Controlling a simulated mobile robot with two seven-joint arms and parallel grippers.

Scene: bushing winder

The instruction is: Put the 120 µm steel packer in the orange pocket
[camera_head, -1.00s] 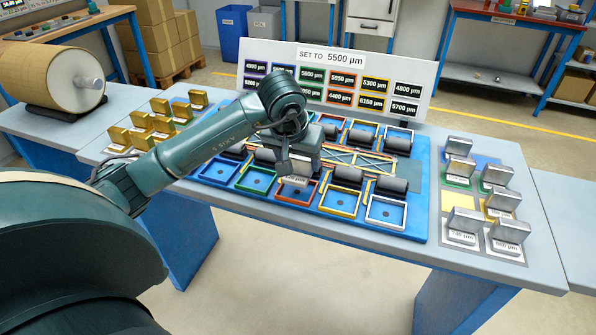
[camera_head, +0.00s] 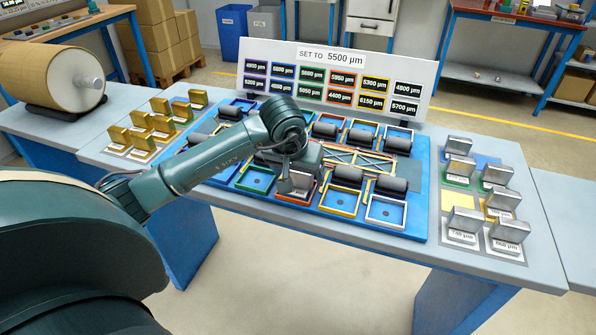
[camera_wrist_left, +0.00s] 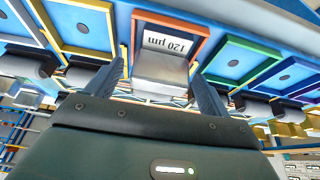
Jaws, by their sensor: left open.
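The steel packer (camera_head: 300,183), a silver block with a white label, stands in the orange pocket (camera_head: 292,201) in the front row of the blue board. In the left wrist view the packer (camera_wrist_left: 162,68) shows its label, "120 µm", upside down, inside the orange frame (camera_wrist_left: 172,20). My left gripper (camera_head: 293,170) is at the packer. In the wrist view its two fingers (camera_wrist_left: 158,72) are open, one on each side of the packer, with gaps visible. The packer's underside is hidden. My right gripper is not in view.
Dark rollers (camera_head: 348,175) stand behind the neighbouring pockets, with a white-framed pocket (camera_head: 385,211) to the right. Silver packers (camera_head: 463,225) stand on the right and brass blocks (camera_head: 140,136) on the left. A sign board (camera_head: 330,60) reading 5500 µm stands behind.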

